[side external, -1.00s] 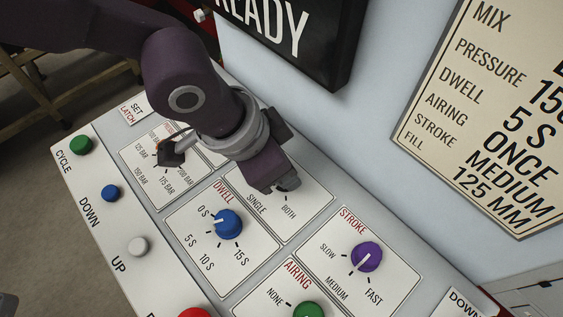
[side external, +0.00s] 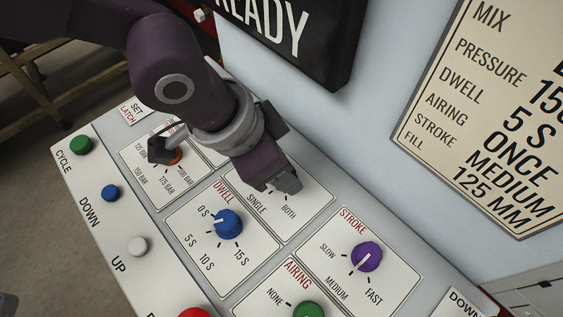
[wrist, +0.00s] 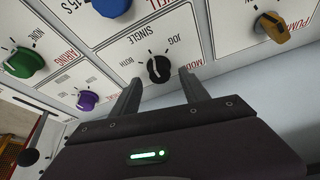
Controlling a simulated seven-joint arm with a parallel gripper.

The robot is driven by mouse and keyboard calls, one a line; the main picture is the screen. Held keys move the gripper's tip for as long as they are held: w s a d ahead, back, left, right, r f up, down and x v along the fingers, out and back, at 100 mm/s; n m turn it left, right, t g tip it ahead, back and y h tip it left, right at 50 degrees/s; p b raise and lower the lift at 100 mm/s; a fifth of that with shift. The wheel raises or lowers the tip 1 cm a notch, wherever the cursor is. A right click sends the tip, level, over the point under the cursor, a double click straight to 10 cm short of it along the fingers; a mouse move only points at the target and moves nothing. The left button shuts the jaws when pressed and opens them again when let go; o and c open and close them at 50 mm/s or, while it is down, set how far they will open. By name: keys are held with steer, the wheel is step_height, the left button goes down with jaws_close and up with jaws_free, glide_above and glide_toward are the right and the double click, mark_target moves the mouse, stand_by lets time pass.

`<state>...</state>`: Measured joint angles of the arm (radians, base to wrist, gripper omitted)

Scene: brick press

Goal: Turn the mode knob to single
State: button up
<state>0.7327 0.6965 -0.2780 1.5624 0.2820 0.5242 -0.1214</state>
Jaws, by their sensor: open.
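The mode knob (wrist: 158,69) is small and black, on a white panel field with JOG, SINGLE and BOTH around it in the wrist view. A white mark shows on it, but I cannot tell exactly which label it points at. My gripper (wrist: 160,76) is open, with one finger on each side of the knob in that view; I cannot tell whether either touches it. In the side view my gripper (side external: 282,186) is low over the mode field (side external: 301,216) and hides the knob. SINGLE and BOTH are readable beside it.
The blue dwell knob (side external: 228,224), purple stroke knob (side external: 366,257) and green airing knob (side external: 309,312) stand close by. A yellow pump knob (wrist: 272,27) shows in the wrist view. The black READY display (side external: 290,35) and pale wall rise behind the panel.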

steer(key=v, duration=0.5)
steer(key=shift+a+r, duration=0.1)
steer(key=shift+r, duration=0.2)
